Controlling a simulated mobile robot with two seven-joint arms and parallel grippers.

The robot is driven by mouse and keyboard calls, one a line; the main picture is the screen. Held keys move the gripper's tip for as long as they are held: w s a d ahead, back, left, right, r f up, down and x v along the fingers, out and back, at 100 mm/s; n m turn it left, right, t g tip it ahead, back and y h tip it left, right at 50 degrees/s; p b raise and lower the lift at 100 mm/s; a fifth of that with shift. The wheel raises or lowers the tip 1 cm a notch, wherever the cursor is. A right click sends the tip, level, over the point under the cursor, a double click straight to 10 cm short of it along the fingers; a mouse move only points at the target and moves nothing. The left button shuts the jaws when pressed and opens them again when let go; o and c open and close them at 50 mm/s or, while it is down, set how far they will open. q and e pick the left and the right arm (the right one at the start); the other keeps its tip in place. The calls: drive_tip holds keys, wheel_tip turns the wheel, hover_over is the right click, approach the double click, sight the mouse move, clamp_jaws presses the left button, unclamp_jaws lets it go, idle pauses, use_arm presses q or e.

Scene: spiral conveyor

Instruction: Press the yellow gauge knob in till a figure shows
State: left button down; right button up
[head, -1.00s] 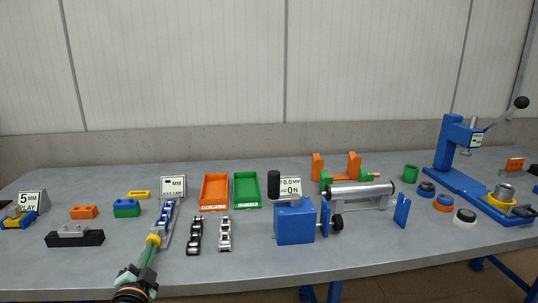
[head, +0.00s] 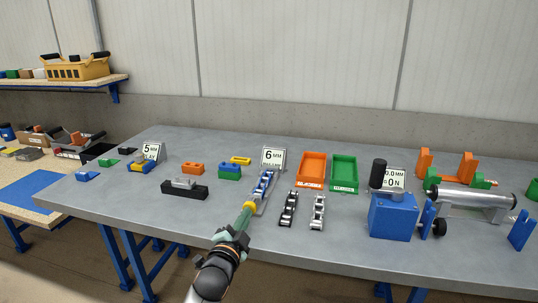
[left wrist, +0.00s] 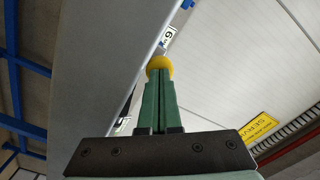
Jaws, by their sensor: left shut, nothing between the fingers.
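The yellow gauge knob (head: 250,206) is at the near end of the gauge, on which a blue and silver chain piece (head: 264,184) lies. The sign (head: 273,157) behind it reads 6 MM. My left gripper (head: 246,211) comes from the front with its green fingers shut and empty, tips at the knob and seemingly touching it. The right gripper is not in view.
Dark (head: 288,208) and silver (head: 318,211) chain pieces lie right of the gauge. Orange (head: 312,171) and green (head: 344,173) trays stand behind. A black block (head: 184,191) lies to the left, and a blue box unit (head: 393,216) stands to the right.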

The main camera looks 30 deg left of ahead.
use_arm(q)
drive_tip(key=shift+p+v, duration=0.95)
drive_tip(key=shift+v, duration=2.1)
use_arm(e)
wheel_tip(320, 180, up, 2)
drive_tip(key=shift+r, duration=0.1)
use_arm(q)
drive_tip(key=shift+f, duration=0.1)
use_arm(e)
drive_tip(key=shift+s, duration=0.1)
